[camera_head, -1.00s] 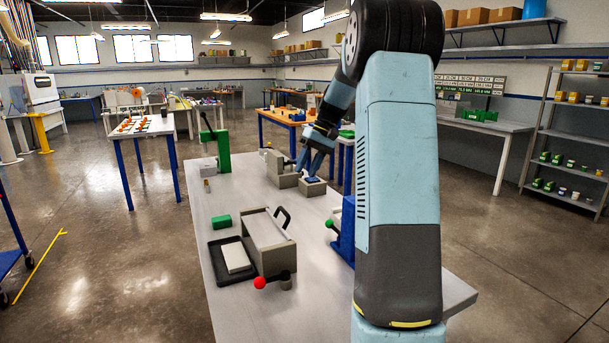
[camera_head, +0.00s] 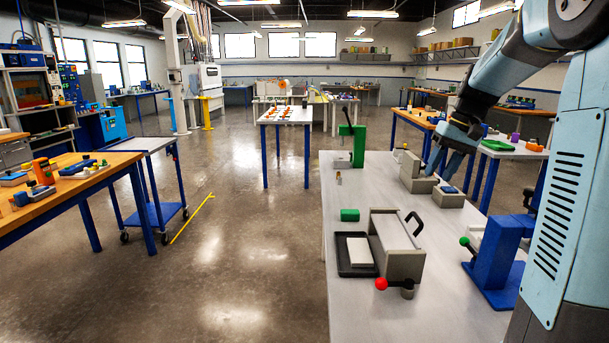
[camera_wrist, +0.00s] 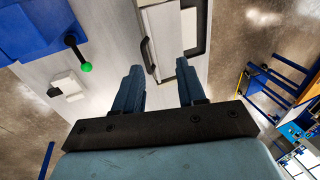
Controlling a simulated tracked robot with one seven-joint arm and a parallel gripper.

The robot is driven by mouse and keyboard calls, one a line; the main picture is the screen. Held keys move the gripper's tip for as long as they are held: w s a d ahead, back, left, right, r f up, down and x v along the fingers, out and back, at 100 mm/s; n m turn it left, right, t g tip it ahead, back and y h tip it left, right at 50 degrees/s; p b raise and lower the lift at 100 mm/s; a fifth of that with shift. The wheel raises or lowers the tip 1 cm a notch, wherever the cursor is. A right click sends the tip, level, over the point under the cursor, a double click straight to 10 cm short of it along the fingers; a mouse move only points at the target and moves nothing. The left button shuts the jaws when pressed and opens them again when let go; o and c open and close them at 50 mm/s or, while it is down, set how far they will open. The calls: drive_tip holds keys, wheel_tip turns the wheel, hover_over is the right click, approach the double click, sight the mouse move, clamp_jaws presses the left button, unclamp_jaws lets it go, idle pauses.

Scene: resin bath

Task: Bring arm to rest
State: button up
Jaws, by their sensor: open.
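My arm reaches in from the right of the head view. My gripper (camera_head: 441,165) hangs over the far part of the grey bench (camera_head: 290,300), its fingers pointing down. In the head view it appears just above a small grey block with a blue top (camera_head: 449,199); the real gap is hard to judge. In the wrist view my gripper (camera_wrist: 159,72) has its two blue fingers spread apart, with nothing between them but the view of the bench below.
A blue cart (camera_head: 158,214) stands left. Floor between is clear.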

drive_tip(key=s+a+t+h, duration=0.1)
drive_tip(key=s+a, duration=0.2)
drive_tip(key=s, duration=0.6)
drive_tip(key=s+a+f+t+h, duration=0.1)
drive_tip(key=s+a, duration=0.3)
drive_tip(key=s, duration=0.5)
drive_tip(key=s+a+t+h, duration=0.1)
drive_tip(key=s+a+t, duration=0.1)
drive_tip(key=s, duration=0.7)
drive_tip(key=shift+a+f+t, duration=0.35)
drive_tip(key=shift+a+t, duration=0.05)
drive_tip(key=shift+a, duration=0.5)
